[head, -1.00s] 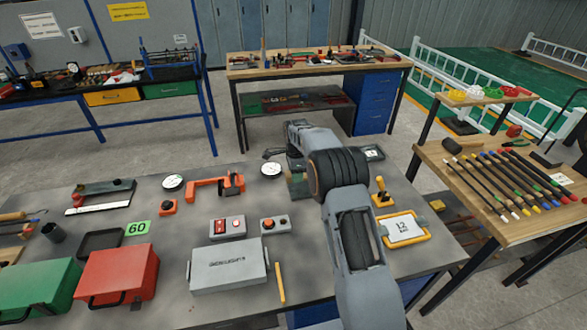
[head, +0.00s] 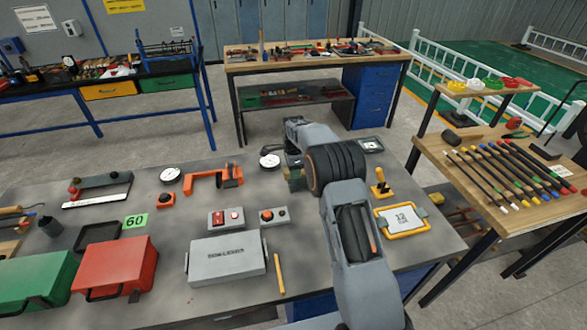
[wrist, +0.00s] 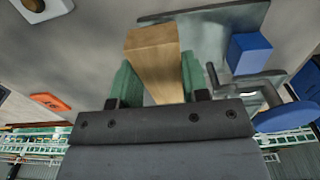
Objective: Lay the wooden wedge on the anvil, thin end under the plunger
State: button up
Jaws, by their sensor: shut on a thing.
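In the wrist view my gripper (wrist: 157,76) is shut on the wooden wedge (wrist: 153,45), a light brown block held between two green fingers. I cannot tell which of these parts, if any, is the anvil or plunger.
A dial gauge (head: 269,160) stands left of my arm, near an orange C-shaped frame (head: 205,183). A grey case (head: 227,262), a red case (head: 115,268) and a yellow-framed board (head: 403,220) lie on the grey table. An orange-topped item (wrist: 50,102) shows in the wrist view.

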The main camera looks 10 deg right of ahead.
jog(key=shift+f+b, duration=1.55)
jog(key=shift+f, duration=1.25)
jog(key=o, duration=1)
jog(key=shift+r, duration=0.1)
notch_tip(320, 180, up, 14)
jog(key=shift+f+b, duration=0.25)
jog(key=shift+b, duration=0.3)
notch_tip(320, 180, up, 6)
jog(key=p, duration=0.7)
send_over(294, 186)
jog(key=shift+w+a+r, duration=0.1)
